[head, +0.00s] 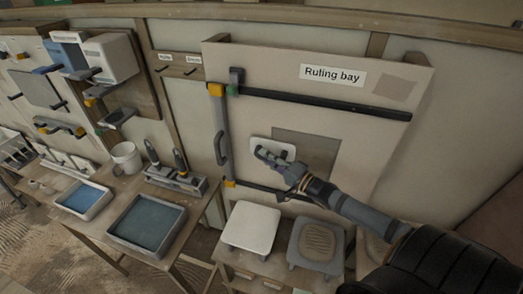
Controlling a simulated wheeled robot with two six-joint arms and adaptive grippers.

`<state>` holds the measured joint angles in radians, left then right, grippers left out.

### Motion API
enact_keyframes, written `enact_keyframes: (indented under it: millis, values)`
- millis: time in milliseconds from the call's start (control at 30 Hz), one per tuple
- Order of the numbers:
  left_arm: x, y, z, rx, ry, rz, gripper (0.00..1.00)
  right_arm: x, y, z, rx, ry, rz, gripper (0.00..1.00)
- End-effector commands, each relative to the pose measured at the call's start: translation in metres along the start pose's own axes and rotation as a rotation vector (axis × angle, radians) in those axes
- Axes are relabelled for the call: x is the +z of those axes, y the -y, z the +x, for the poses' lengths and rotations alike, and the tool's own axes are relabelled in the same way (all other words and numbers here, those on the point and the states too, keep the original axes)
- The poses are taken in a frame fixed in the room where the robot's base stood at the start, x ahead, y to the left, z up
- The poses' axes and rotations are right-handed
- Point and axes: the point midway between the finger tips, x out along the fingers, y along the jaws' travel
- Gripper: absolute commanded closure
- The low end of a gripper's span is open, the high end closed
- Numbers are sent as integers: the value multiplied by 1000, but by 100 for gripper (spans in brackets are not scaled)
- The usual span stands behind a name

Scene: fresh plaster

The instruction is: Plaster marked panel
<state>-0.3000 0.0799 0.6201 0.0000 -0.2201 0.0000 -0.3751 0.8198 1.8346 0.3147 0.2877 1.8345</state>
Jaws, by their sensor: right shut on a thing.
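The Ruling bay panel (345,110) is a large pale upright board with a darker grey rectangular patch (318,147) at its middle. My right gripper (268,158) reaches in from the lower right and is in front of the panel, at the left edge of the grey patch. It is shut on a pale flat trowel-like tool (260,145), whose plate shows around the fingers. I cannot tell whether the plate touches the panel. My left gripper is out of view.
Two dark rails (320,102) cross the panel, with a vertical grey bar (222,140) at its left. Below stand a white stool-like block (250,226) and a grey one (316,243). Left are a table with blue-filled trays (148,225), a mug (126,158) and a tool rack (175,180).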

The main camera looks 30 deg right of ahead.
Motion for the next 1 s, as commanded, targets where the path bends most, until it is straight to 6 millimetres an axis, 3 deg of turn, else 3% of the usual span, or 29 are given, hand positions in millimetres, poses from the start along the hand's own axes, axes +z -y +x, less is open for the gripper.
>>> enact_keyframes:
  millis: [267, 600, 867, 1000]
  values:
    - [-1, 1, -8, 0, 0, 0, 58, -2, 1, -6, -1, 0, 0, 100]
    - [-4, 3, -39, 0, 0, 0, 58, -16, 3, -34, 1, 0, 1, 100]
    - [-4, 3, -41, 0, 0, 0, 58, -19, 0, -40, -1, -1, 0, 100]
    - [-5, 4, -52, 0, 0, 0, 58, -22, 3, -50, 2, 0, 0, 100]
